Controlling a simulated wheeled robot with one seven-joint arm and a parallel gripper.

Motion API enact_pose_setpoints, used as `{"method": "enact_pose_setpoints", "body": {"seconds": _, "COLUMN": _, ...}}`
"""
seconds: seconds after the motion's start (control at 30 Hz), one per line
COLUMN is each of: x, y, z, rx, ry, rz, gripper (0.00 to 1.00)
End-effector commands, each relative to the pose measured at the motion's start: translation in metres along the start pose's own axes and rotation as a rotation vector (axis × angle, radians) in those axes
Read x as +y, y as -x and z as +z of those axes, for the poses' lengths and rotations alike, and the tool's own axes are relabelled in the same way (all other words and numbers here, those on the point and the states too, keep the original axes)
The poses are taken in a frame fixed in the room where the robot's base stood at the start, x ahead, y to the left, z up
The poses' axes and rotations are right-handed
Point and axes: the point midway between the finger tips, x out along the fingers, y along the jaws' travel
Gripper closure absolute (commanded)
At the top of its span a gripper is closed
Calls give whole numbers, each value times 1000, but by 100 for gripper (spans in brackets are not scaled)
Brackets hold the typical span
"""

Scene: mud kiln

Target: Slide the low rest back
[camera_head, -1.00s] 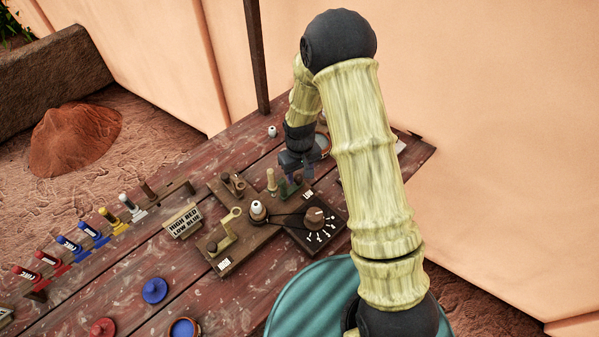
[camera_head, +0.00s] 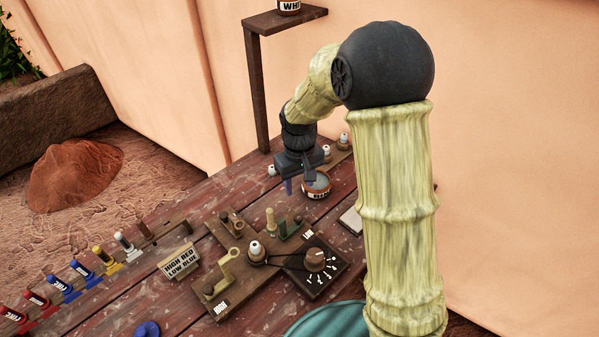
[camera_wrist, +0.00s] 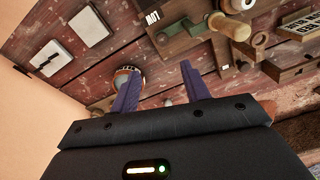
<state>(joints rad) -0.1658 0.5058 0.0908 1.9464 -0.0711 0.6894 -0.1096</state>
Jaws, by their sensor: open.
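The wooden jig board (camera_head: 222,290) lies on the table, with a HIGH label at its near end and a LOW label (camera_head: 308,234) at its far end. By the LOW label stands a dark green upright piece (camera_head: 283,229), which looks like the low rest. A pale peg (camera_head: 270,219) stands beside it. The wrist view shows the LOW label (camera_wrist: 153,18) at the top, with a dark green block (camera_wrist: 195,22) next to it. My gripper (camera_head: 299,184) is open and empty, raised beyond the board's far end. Its two purple fingers (camera_wrist: 160,86) are apart.
A labelled pot (camera_head: 317,186) stands just right of my gripper. A dial box (camera_head: 318,262) and a white-topped spool (camera_head: 256,249) adjoin the board. A shelf post (camera_head: 257,95) rises behind. Coloured tools line the left edge.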

Motion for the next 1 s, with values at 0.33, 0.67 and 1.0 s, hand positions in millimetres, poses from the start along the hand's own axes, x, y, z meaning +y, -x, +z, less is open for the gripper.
{"method": "enact_pose_setpoints", "body": {"seconds": 0.33, "x": 1, "y": 38, "z": 0, "rx": -1, "ry": -1, "rz": 0, "gripper": 54}}
{"method": "enact_pose_setpoints", "body": {"seconds": 0.67, "x": 0, "y": 38, "z": 0, "rx": -1, "ry": -1, "rz": 0, "gripper": 54}}
{"method": "enact_pose_setpoints", "body": {"seconds": 1.0, "x": 10, "y": 43, "z": 23, "rx": 29, "ry": -51, "rz": 8, "gripper": 54}}
